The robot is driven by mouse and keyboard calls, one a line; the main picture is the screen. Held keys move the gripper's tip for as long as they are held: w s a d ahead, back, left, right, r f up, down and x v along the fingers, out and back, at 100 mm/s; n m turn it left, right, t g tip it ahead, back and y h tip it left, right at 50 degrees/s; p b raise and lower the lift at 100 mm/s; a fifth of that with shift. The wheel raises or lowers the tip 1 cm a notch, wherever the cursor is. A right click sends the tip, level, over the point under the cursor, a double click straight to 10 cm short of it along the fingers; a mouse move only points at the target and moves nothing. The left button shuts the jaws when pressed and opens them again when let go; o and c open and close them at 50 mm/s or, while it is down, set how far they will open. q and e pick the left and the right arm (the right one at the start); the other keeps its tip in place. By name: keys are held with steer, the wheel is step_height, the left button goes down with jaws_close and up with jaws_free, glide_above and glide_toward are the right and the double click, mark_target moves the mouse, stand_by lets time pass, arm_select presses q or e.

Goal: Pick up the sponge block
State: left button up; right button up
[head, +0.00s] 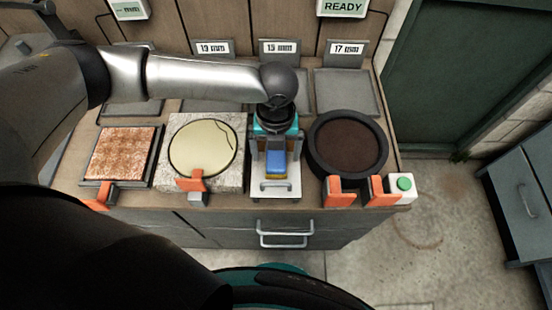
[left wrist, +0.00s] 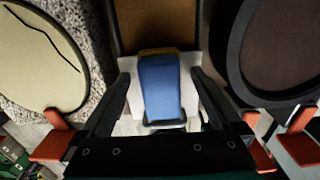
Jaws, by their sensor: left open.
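The sponge block (head: 275,164) is blue with a yellow-brown edge and lies on a small white tray (head: 285,190). It also shows in the left wrist view (left wrist: 161,88), where the tray is partly hidden. My left gripper (head: 274,155) reaches down over the block from above. Its jaws are open. In the left wrist view, one finger of the left gripper (left wrist: 160,80) stands on each side of the block, with a gap visible on both sides. The gripper hides the far part of the block in the head view. My right gripper is not in view.
A round dark pan (head: 314,158) stands right of the tray. A speckled stone slab (head: 236,182) with a round cream disc (head: 202,148) stands left of it. A rusty plate (head: 122,153) lies farther left. Orange clips (head: 341,190) and a green button (head: 404,184) line the front edge.

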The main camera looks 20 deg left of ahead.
arm_select(q)
steer(key=shift+c, duration=0.4)
jaws_close()
step_height(320, 180, up, 20)
steer(key=p, duration=0.5)
stand_by(0.3)
steer(key=c, duration=0.6)
jaws_free()
steer(key=c, duration=0.6)
